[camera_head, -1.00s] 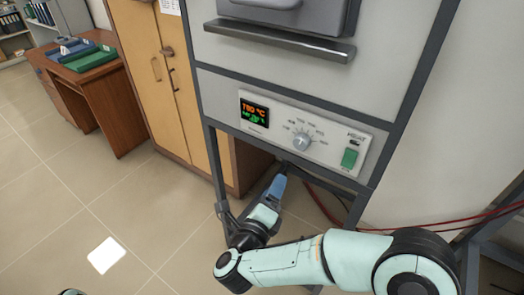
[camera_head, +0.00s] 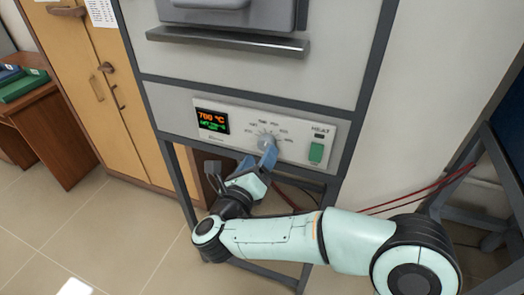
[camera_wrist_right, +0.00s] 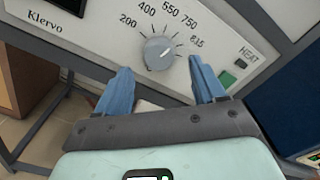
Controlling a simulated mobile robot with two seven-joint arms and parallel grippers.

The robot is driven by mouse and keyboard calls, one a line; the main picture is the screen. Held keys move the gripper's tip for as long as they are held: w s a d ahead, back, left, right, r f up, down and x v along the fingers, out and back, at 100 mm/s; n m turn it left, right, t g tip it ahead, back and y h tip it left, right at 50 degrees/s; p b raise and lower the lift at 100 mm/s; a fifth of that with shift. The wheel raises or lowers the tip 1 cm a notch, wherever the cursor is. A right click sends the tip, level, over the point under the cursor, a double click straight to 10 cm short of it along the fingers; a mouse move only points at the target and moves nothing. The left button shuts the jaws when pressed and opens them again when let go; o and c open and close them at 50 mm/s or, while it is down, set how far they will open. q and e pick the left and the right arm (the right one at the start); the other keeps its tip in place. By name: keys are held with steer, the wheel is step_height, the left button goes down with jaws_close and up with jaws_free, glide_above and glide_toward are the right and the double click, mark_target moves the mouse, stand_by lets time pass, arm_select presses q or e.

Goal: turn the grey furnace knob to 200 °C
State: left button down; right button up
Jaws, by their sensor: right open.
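The grey furnace knob (camera_head: 267,141) is round and sits on the white control panel (camera_head: 240,145). In the right wrist view the knob (camera_wrist_right: 159,53) is surrounded by printed marks from 200 at left to 815 at right; its exact setting is hard to read. My right gripper (camera_head: 263,161) is just below the knob. In the wrist view its two blue fingers (camera_wrist_right: 158,82) are spread, with the knob ahead between their tips and not gripped. The display (camera_head: 212,121) shows an orange reading of about 700 °C over green text. My left gripper is out of view.
A green switch (camera_head: 316,152) under the HEAT label is right of the knob. A metal ledge (camera_head: 228,41) juts out above the panel. Dark frame posts stand either side below it. Red cables (camera_head: 420,190) hang at right. A wooden cabinet (camera_head: 85,90) stands at left.

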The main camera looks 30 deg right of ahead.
mark_target(266, 143)
steer(key=shift+x, duration=1.35)
steer(key=c, duration=1.1)
steer(key=shift+o, duration=0.2)
